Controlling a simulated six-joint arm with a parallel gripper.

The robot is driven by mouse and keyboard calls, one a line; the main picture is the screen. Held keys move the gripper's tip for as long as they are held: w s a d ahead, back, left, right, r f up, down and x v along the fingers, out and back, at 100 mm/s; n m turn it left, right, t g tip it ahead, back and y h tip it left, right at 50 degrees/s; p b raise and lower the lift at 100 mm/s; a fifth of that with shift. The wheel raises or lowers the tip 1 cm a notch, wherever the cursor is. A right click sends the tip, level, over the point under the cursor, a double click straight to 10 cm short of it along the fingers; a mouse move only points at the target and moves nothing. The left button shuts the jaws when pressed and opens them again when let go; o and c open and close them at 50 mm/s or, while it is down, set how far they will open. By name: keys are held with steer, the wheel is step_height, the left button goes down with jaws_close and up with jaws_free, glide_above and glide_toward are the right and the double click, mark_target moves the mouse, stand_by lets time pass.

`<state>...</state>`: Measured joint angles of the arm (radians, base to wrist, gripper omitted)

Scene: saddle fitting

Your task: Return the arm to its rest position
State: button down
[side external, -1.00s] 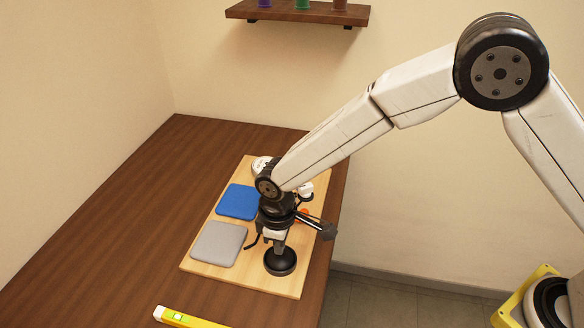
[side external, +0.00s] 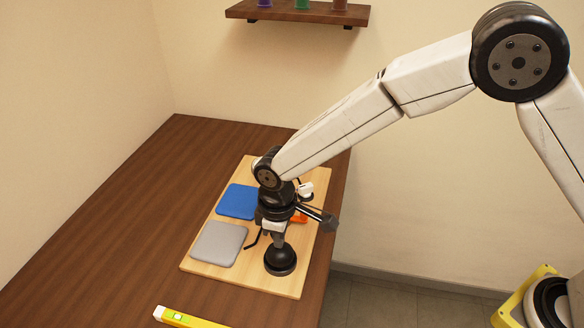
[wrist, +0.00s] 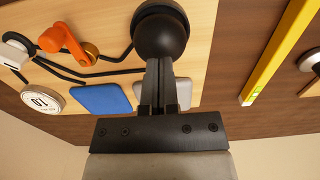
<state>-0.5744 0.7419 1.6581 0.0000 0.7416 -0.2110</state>
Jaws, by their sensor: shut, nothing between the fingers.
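My gripper (side external: 278,241) is over the front part of a light wooden board, with its fingers together and nothing between them. In the wrist view the closed fingers (wrist: 157,82) point towards a black ball-shaped knob (wrist: 160,35). The knob also shows in the side view (side external: 280,262), just below the fingertips. I cannot tell whether the fingertips touch it.
The wooden board (side external: 310,270) carries a blue pad (side external: 237,202), a grey pad (side external: 219,243), an orange lever (wrist: 62,42), black cable and a round white dial (wrist: 41,100). A yellow level (side external: 187,319) lies in front. The table's left side is clear.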

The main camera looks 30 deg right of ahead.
steer(key=shift+r, duration=0.65)
steer(key=shift+f, duration=0.5)
steer(key=shift+f, duration=0.4)
steer(key=shift+f, duration=1.05)
steer(key=shift+r, duration=1.95)
